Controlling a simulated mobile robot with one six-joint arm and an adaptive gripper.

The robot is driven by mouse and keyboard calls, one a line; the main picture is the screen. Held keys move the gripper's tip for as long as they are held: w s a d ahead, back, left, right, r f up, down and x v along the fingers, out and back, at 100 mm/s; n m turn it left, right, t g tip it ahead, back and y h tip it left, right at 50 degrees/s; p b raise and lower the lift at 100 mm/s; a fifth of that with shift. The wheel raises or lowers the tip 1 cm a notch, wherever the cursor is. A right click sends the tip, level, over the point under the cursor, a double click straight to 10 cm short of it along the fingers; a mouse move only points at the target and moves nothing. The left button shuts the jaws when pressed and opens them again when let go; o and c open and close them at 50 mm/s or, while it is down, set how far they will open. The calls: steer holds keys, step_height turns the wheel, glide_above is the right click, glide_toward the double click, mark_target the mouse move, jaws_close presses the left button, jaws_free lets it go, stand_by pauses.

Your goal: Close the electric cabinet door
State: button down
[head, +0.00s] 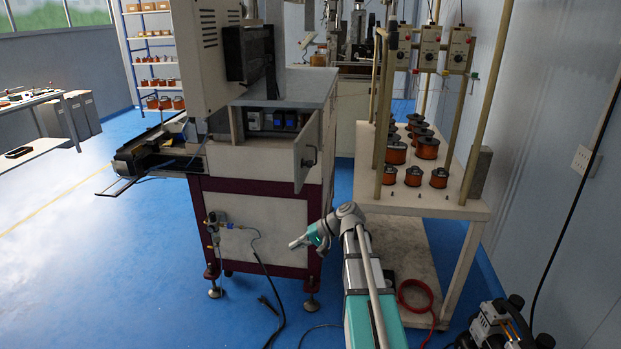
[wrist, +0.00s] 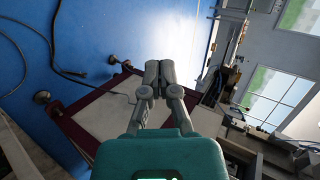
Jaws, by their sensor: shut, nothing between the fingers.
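The electric cabinet door (head: 306,150) is a light grey panel with a dark handle, standing swung open at the right side of the coil winder in the head view. The open cabinet (head: 272,119) behind it shows several dark and blue electrical parts. My gripper (head: 294,244) is below the door and a little left of it, apart from it, pointing left in front of the machine's lower panel. In the wrist view my gripper (wrist: 158,74) has its fingers together and empty. I cannot make out the door in the wrist view.
The machine's white lower panel (head: 255,220) with a dark red frame stands behind my gripper. A table (head: 425,203) with copper spools stands at the right. A valve with a hose (head: 216,222) sticks out on the left. Blue floor is free at the lower left.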

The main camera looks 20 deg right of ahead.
steer(key=w+d+r+m+t+y+p, duration=0.1)
steer(key=w+d+r+t+y+p, duration=0.15)
steer(key=d+r, duration=0.6)
steer(key=m+t+y, duration=0.1)
steer(key=t, duration=0.3)
glide_toward(299, 183)
steer(key=v, duration=0.6)
steer(key=shift+d+p, duration=0.2)
steer(key=shift+p, duration=0.1)
steer(key=shift+a, duration=0.1)
steer(key=x, duration=1.4)
steer(key=shift+s, duration=0.15)
